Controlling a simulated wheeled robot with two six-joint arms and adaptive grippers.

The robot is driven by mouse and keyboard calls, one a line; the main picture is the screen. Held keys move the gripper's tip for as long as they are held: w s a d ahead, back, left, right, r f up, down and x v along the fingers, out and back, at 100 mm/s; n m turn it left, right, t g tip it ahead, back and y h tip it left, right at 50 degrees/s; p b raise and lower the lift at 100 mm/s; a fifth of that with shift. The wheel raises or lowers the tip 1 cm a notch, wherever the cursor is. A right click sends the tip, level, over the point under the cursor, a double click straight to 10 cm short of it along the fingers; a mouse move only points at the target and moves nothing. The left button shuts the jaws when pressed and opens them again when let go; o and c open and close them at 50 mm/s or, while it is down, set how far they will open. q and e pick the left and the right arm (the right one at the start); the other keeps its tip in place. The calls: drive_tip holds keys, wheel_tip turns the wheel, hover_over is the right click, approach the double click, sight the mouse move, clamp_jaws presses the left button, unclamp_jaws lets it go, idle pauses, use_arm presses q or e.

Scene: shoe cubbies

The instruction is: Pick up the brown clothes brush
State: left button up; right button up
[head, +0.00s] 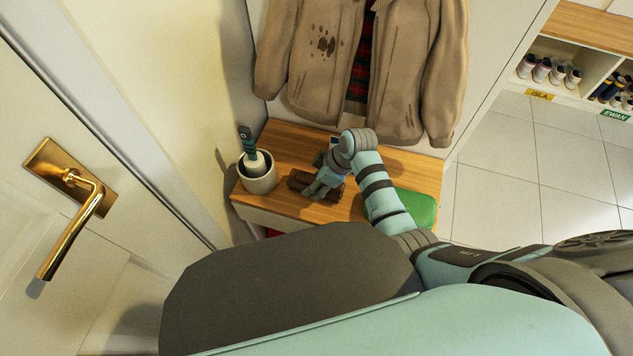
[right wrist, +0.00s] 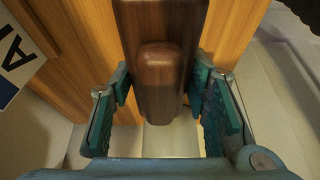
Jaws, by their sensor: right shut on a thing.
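The brown clothes brush (head: 299,181) is at the wooden bench top (head: 283,139), beneath a hanging tan jacket. My right gripper (head: 320,190) reaches down over it and is shut on it. In the right wrist view the dark wooden brush (right wrist: 160,75) runs lengthwise between the teal finger pads of my right gripper (right wrist: 162,90). Whether the brush rests on the wood or hangs just above it, I cannot tell. My left gripper is not in view.
A pale pot (head: 257,180) with a dark-handled tool stands left of the brush. A green item (head: 415,207) lies to the right. The stained jacket (head: 365,60) hangs behind. A door with a brass handle (head: 72,205) is at left. Shoe cubbies (head: 590,65) are at far right.

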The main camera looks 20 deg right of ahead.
wheel_tip(320, 180, up, 20)
drive_tip(key=p, duration=0.7)
drive_tip(key=shift+f, duration=0.15)
